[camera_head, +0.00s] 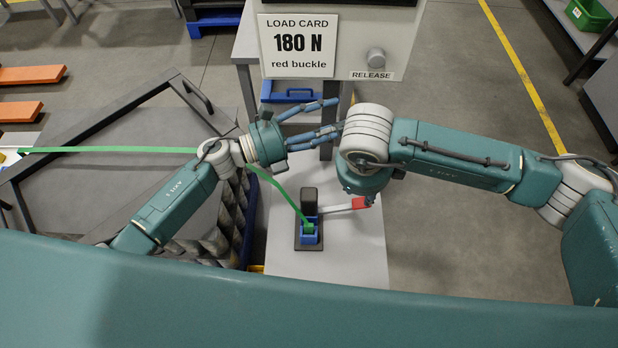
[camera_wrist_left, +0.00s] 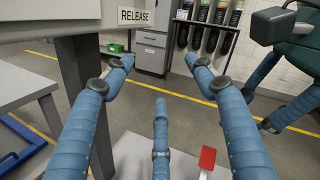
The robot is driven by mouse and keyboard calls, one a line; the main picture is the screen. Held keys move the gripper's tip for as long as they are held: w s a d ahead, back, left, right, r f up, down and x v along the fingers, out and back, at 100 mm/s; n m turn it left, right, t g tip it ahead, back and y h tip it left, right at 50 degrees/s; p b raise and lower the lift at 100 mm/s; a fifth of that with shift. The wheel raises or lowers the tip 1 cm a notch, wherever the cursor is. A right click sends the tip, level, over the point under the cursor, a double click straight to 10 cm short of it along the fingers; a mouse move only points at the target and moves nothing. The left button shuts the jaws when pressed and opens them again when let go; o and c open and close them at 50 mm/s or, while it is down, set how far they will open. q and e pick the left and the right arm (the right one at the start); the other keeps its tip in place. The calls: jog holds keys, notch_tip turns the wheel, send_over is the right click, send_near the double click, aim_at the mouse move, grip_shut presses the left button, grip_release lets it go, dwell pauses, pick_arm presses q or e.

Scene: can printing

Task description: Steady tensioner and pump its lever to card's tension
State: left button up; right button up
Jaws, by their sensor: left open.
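The tensioner (camera_head: 309,228) stands on a small pale table, with a blue body, a black upright part and a dark base. Its light lever (camera_head: 337,208) points right and ends in a red tip (camera_head: 361,202), also seen in the left wrist view (camera_wrist_left: 207,158). A green strap (camera_head: 270,182) runs into the tensioner. The load card (camera_head: 297,46) reads 180 N, red buckle. My left gripper (camera_head: 335,117) is open and empty beyond the tensioner. My right gripper (camera_wrist_left: 256,112) has its fingers spread, above and beside the red tip; its wrist hides the fingers in the head view.
A panel with a RELEASE knob (camera_head: 376,57) stands behind the table on a dark post (camera_wrist_left: 84,85). A grey frame with the green strap across it is at the left. The pale table (camera_head: 340,262) is bare around the tensioner.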

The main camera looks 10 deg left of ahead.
pick_arm(q)
jog(key=s+d+r+m+g, duration=0.25)
jog(key=d+m+g, duration=0.5)
jog(key=m, duration=0.55)
jog(key=m+g+y, duration=0.2)
jog(key=m+y, duration=1.4)
jog(key=y, duration=0.1)
send_near(309, 201)
jog(key=w+a+f, duration=0.2)
jog(key=w+a, duration=0.2)
jog(key=w, duration=0.1)
jog(key=shift+m+t+h, duration=0.3)
jog(key=shift+m+t, duration=0.05)
jog(key=shift+m, duration=0.15)
jog(key=s+d+f, duration=0.2)
jog(key=s+d, duration=0.1)
jog(key=shift+s, duration=0.15)
jog(key=shift+s+d+f, duration=0.1)
jog(key=shift+f, duration=0.1)
notch_tip(309, 201, down, 10)
jog(key=shift+f, duration=0.1)
